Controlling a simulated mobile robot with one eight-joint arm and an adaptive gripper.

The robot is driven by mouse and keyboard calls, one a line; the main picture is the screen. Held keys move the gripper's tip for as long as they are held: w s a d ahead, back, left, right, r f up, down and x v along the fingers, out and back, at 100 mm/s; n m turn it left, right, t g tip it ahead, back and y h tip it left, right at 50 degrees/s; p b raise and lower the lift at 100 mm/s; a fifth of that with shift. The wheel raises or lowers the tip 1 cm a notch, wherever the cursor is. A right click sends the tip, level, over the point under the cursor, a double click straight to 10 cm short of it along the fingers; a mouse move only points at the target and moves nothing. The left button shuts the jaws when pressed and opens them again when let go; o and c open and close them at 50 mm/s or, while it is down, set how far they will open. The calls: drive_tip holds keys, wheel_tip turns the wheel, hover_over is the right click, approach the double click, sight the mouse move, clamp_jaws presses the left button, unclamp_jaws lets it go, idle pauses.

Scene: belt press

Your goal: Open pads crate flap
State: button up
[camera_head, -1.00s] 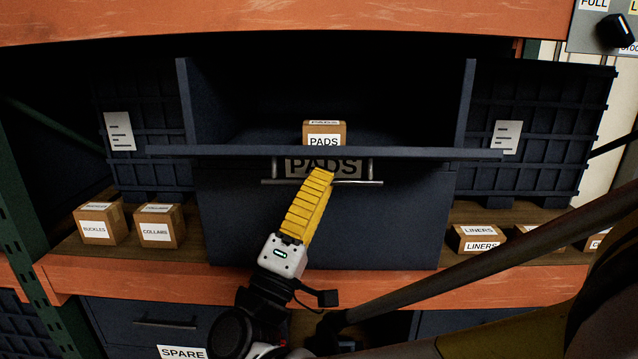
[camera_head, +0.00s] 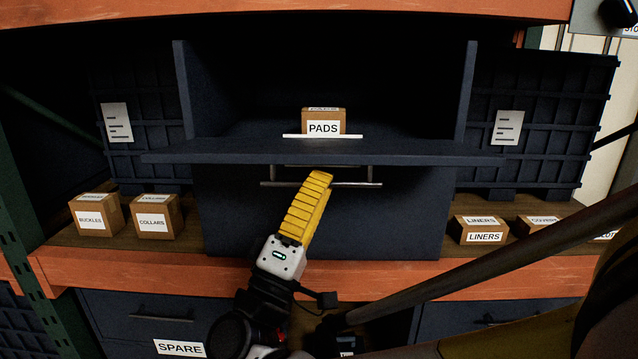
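The dark blue pads crate (camera_head: 325,225) stands in the middle of the shelf. Its flap (camera_head: 240,151) is swung down and out, close to level, with its inner face showing. The metal handle (camera_head: 365,184) hangs below the flap's front edge. My gripper (camera_head: 320,177) has yellow fingers, with their tips at the middle of the handle and overlapping it in view. The fingers look close together, but whether they are shut on the bar is hidden. A cardboard box labelled PADS (camera_head: 323,121) sits inside the crate opening, behind a thin white strip (camera_head: 322,136).
Boxes labelled BUCKLES (camera_head: 97,215) and COLLARS (camera_head: 155,216) sit left of the crate, and LINERS (camera_head: 478,230) sits right. Dark ribbed crates (camera_head: 545,125) flank it. An orange beam (camera_head: 400,283) runs along the shelf front. A SPARE drawer (camera_head: 150,320) is below.

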drive_tip(key=o, duration=0.3)
drive_tip(key=v, duration=1.2)
